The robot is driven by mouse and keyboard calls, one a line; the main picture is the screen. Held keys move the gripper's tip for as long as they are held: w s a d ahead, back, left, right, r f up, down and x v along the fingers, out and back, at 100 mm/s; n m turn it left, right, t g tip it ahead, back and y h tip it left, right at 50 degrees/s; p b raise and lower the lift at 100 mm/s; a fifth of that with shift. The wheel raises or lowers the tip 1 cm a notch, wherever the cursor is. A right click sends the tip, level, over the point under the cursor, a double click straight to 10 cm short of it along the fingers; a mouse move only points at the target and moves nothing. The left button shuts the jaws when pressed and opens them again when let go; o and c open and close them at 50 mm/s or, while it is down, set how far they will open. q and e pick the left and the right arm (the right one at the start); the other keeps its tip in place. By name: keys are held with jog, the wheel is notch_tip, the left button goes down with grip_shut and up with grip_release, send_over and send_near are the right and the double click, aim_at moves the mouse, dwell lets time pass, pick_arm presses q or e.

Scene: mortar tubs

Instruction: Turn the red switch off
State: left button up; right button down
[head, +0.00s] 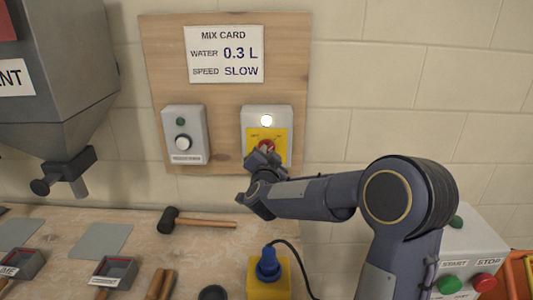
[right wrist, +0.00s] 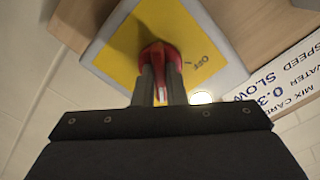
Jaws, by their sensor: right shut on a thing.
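The red switch (right wrist: 160,55) is a red rotary knob on a yellow plate (right wrist: 125,45) with an OFF label. In the head view the yellow plate (head: 281,140) sits on a grey box on the wooden board, and a lamp (head: 266,121) above it is lit. My right gripper (right wrist: 160,88) is shut on the red knob, one finger on each side. In the head view my right gripper (head: 265,160) covers most of the knob. My left gripper is not in view.
The mix card (head: 224,54) hangs above. A hammer (head: 195,220), a yellow block with a blue plug (head: 268,265) and a START/STOP box (head: 470,250) are below.

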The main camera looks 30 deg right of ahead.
jog(key=shift+n+p, duration=4.15)
jog(key=shift+n, duration=4.25)
jog(key=shift+f, duration=0.1)
jog(key=c, duration=1.5)
grip_release()
